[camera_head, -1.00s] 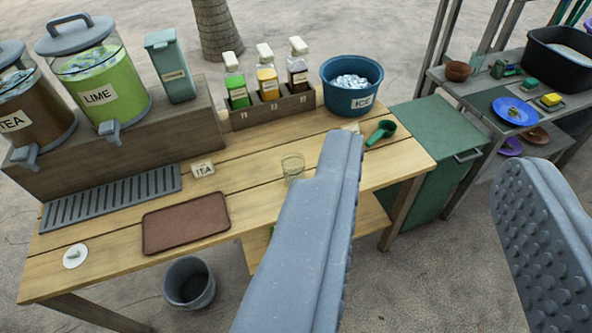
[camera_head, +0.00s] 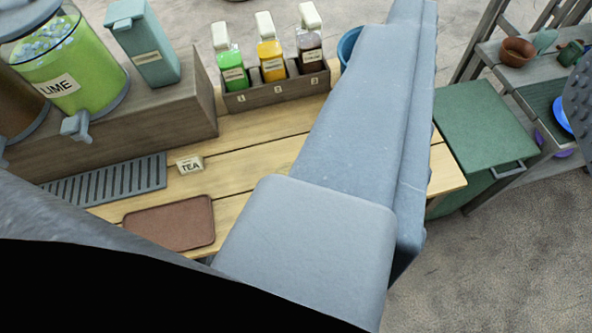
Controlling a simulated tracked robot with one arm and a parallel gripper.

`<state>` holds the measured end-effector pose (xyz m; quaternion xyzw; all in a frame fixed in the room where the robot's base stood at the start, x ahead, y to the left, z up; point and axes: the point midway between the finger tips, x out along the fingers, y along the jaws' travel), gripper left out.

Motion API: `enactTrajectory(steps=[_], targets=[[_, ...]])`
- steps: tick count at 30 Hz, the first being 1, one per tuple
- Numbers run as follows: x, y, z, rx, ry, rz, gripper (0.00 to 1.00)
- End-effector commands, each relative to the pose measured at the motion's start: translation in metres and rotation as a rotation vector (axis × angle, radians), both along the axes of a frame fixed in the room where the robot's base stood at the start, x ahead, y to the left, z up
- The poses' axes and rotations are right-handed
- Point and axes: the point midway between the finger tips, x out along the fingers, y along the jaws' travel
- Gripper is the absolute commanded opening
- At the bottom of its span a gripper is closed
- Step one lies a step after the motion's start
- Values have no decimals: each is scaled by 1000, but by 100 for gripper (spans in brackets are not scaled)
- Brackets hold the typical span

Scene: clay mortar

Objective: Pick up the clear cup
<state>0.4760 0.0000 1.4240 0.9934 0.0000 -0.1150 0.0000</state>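The clear cup is not visible in the current view. The part of the table where it stood lies behind one thick grey finger of my gripper (camera_head: 490,60). That finger crosses the middle of the view, over the wooden table (camera_head: 257,160). The studded pad of the other finger shows at the right edge. My gripper is open.
A bottle rack (camera_head: 275,94) stands at the table's back, with a mostly hidden blue bucket (camera_head: 348,45) beside it. The lime dispenser (camera_head: 72,75), TEA label (camera_head: 190,164) and brown tray (camera_head: 172,224) are left. A green cabinet (camera_head: 485,118) stands right.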

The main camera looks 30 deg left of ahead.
Motion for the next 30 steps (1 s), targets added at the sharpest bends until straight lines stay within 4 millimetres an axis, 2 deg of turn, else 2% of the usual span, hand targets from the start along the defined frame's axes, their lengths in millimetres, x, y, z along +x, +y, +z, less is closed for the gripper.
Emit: enactTrajectory(steps=[5,6,8,11,12,14,17,19,22,25,27,30], targets=[[0,0,0,0,0,0,36],[0,0,0,0,0,0,39],[1,1,-1,0,1,1,56],[14,7,-16,5,9,15,84],[24,13,-29,8,16,26,88],[44,25,-56,15,30,48,88],[83,54,-121,30,58,90,88],[108,78,-177,41,78,120,88],[130,110,-258,52,104,153,88],[139,137,-337,53,128,174,88],[137,152,-389,46,143,184,88],[128,166,-450,30,159,192,88]])
